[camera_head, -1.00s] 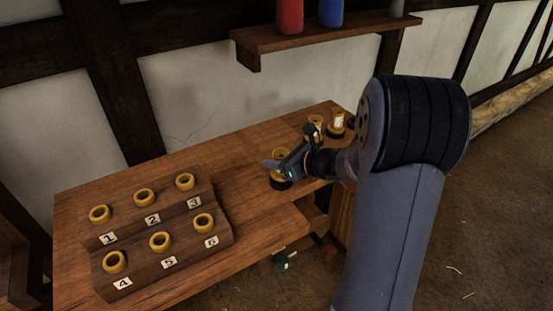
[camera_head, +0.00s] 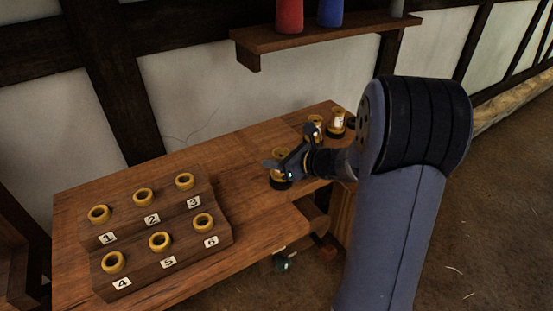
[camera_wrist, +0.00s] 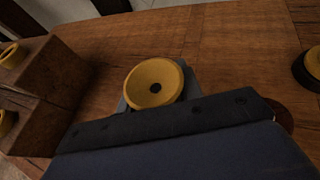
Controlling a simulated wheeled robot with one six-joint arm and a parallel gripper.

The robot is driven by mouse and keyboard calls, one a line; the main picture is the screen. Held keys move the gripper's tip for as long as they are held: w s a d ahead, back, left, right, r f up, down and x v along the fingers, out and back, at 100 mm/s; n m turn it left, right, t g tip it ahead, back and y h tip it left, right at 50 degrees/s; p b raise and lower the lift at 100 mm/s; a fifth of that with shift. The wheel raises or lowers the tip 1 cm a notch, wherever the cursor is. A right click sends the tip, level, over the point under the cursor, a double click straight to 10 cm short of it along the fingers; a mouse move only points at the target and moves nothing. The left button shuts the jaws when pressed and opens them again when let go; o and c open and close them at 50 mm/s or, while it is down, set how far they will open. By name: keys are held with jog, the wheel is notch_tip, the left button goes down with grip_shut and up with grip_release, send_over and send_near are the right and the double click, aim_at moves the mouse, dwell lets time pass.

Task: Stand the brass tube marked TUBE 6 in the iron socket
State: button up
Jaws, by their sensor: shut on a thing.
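I cannot read a mark on this tube. The gripper hides part of its side, and I cannot tell whether it is fully seated. The rack (camera_head: 185,252) has brass rings at its numbered places, including the ring at 6 (camera_head: 204,222).
A shelf (camera_head: 310,38) with red and blue spools hangs above. Bare bench (camera_head: 240,175) lies between rack and gripper.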

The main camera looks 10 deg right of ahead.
jog(key=shift+f+b, duration=0.55)
jog(key=shift+f, duration=0.05)
jog(key=o, duration=0.8)
jog(key=shift+s+r, duration=0.1)
jog(key=p+v, duration=0.4)
jog(key=v, duration=0.7)
jog(key=shift+a, duration=0.1)
jog(key=b+x, duration=0.3)
jog(key=x, duration=0.5)
jog(key=shift+w+a+f, duration=0.15)
jog(key=shift+w+f, duration=0.05)
jog(key=shift+w, duration=0.15)
